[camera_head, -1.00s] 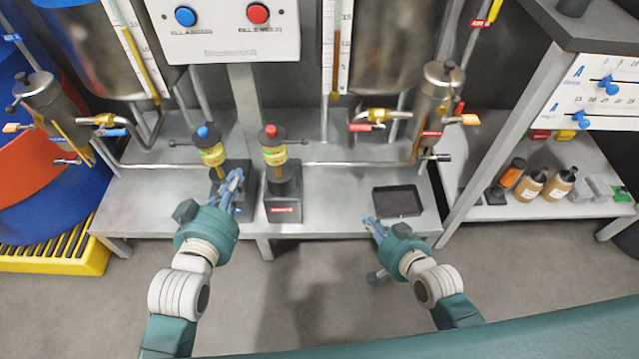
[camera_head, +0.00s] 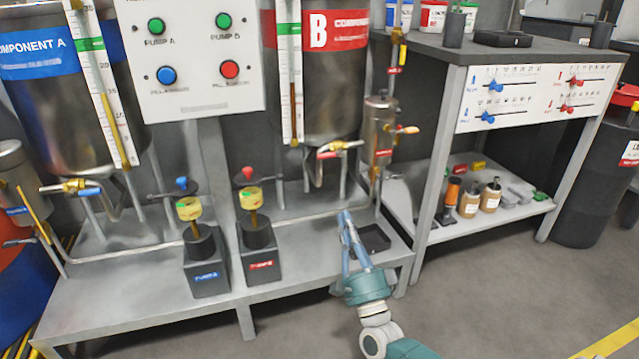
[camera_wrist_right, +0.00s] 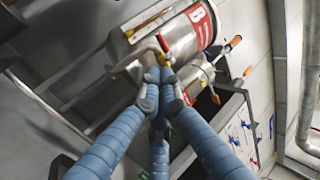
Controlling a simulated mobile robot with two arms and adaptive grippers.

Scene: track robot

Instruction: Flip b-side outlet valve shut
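The B-side outlet valve (camera_head: 325,153) is a small brass valve with a red lever, on the pipe under the tank with the red B label (camera_head: 337,75). In the right wrist view its red lever (camera_wrist_right: 162,43) shows just past my fingertips, with the tank (camera_wrist_right: 185,35) behind it. My right gripper (camera_head: 346,219) is in front of and below the valve in the head view, apart from it, over the shelf. Its blue fingers (camera_wrist_right: 161,92) come together at the tips, with nothing held between them. My left gripper is out of view.
Pump A (camera_head: 206,262) and pump B (camera_head: 257,247) stand on the steel bench, left of my right gripper. A black tray (camera_head: 375,238) lies just behind the gripper. A metal cylinder with an orange handle (camera_head: 408,130) stands right of the valve. A shelf unit (camera_head: 455,150) is farther right.

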